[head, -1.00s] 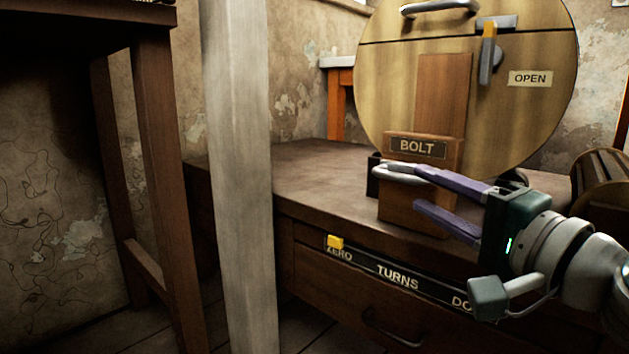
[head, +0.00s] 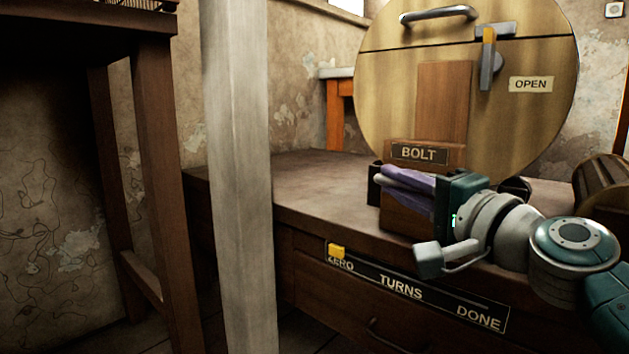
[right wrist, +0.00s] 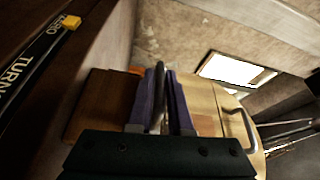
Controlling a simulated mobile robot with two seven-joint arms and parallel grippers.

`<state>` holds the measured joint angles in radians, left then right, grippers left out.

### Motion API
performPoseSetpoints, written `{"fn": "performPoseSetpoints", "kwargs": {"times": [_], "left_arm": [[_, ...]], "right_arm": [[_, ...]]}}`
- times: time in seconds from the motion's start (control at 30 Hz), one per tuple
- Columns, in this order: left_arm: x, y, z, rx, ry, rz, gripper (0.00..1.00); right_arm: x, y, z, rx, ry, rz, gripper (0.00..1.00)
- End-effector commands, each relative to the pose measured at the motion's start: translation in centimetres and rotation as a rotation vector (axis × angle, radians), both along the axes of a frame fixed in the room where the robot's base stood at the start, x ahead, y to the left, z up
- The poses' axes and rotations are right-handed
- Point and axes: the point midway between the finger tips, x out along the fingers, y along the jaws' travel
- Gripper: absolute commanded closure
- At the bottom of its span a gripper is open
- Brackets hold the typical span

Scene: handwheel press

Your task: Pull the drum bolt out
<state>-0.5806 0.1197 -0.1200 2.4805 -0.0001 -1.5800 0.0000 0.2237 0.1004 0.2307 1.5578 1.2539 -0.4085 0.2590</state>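The wooden bolt housing (head: 425,151) with its BOLT plate stands on the bench in front of the round drum (head: 520,60). My right gripper (head: 397,180) reaches in from the right, its purple fingers low at the front of the housing. In the right wrist view, the grey bolt handle (right wrist: 159,95) runs between the two fingers, which lie close on both sides of it; the gripper looks shut on it. In the head view the fingers hide most of the handle. The bolt's shaft is hidden. My left gripper is not in view.
The drum has an OPEN plate (head: 531,84) and a lever (head: 488,62). A yellow marker (head: 336,251) sits at ZERO on the TURNS strip (head: 401,288) on the bench front. A pale post (head: 238,180) stands left of the bench (head: 310,180). The bench top's left part is clear.

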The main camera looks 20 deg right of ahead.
Motion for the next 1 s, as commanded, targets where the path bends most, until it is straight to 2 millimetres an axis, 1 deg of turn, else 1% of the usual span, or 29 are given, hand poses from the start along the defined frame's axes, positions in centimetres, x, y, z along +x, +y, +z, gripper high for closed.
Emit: {"fn": "performPoseSetpoints", "kwargs": {"times": [0.03,0.13,1.0], "left_arm": [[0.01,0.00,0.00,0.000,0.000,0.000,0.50],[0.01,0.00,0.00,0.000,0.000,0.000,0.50],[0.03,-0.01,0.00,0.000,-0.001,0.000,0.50]], "right_arm": [[-0.01,0.00,-0.01,0.000,0.000,0.000,0.89],[-0.01,-0.01,-0.01,0.000,0.000,0.000,1.00],[-0.01,-0.04,0.00,0.002,-0.001,-0.001,1.00]]}}
